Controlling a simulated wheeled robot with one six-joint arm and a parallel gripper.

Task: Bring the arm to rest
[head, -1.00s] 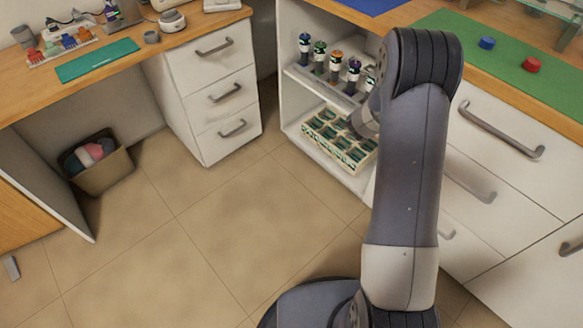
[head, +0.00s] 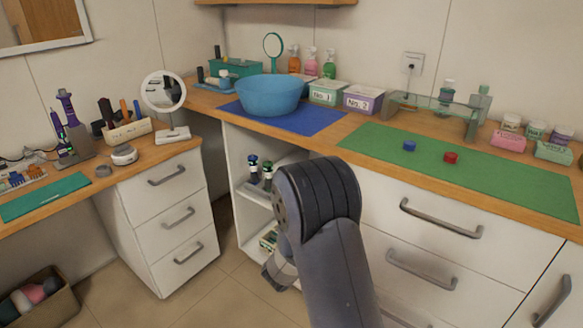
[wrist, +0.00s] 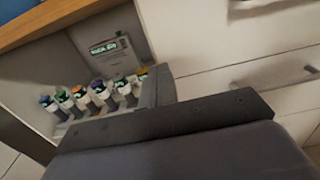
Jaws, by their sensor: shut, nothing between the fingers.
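My arm (head: 325,235) rises from the bottom of the head view in front of the counter.
White drawers (head: 168,215) stand left. A bin (head: 45,300) is at lower left.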

